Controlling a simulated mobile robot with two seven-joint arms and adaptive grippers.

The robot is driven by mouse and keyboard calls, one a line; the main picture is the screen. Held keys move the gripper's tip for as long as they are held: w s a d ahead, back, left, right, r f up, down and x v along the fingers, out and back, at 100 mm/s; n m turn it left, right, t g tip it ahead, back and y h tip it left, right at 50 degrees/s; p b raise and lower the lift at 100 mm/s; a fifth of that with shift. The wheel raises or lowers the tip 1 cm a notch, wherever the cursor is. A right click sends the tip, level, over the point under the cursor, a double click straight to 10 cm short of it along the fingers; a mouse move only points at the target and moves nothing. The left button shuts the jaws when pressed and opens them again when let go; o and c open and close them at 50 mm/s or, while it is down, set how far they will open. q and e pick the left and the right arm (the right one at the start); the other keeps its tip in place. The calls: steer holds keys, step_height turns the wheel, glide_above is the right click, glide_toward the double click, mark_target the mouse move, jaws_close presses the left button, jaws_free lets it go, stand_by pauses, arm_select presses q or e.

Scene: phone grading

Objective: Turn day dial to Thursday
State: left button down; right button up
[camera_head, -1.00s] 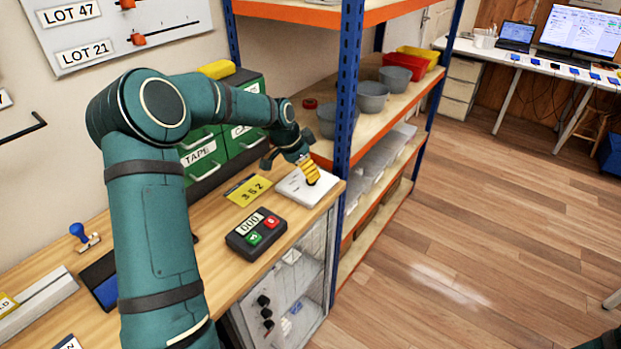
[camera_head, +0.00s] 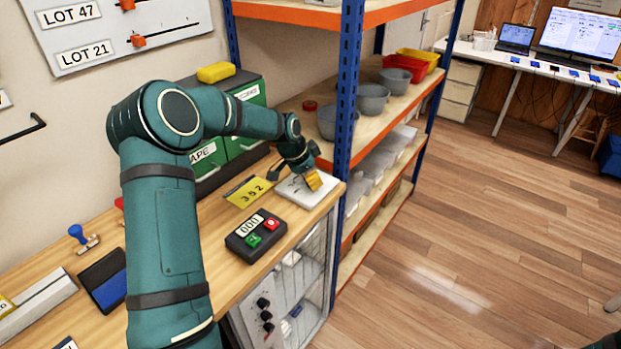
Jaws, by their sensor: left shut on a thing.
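The day dial looks to be the white square plate (camera_head: 298,195) lying on the far right end of the wooden bench. Faint dark marks show on its face, too small to read. A yellow knob (camera_head: 314,182) stands on its right part. The fingers and wrist hide part of the plate and the knob, and I cannot read the day the dial points at.
A dark timer box (camera_head: 256,237) with red and green buttons and a yellow card (camera_head: 246,192) lie left of the plate. Green drawers (camera_head: 206,160) stand behind. A blue shelf post (camera_head: 348,110) rises close right of the gripper. Grey bowls (camera_head: 372,98) sit on the shelf.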

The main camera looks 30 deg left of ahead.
arm_select(q)
steer(key=n+y+b, duration=0.1)
steer(key=n+b, duration=0.1)
steer(key=n, duration=0.1)
steer(key=shift+d+n+t, duration=0.15)
steer(key=shift+n+t, duration=0.15)
steer(key=shift+n, duration=0.1)
steer(key=shift+n+y+b, duration=0.65)
steer(key=shift+n+y, duration=0.25)
steer(key=shift+n, duration=1)
steer(key=c, duration=0.6)
jaws_free()
steer(key=shift+r, duration=0.1)
steer(key=v, duration=1.1)
steer(key=shift+s+r, duration=0.15)
steer(key=shift+r, duration=0.25)
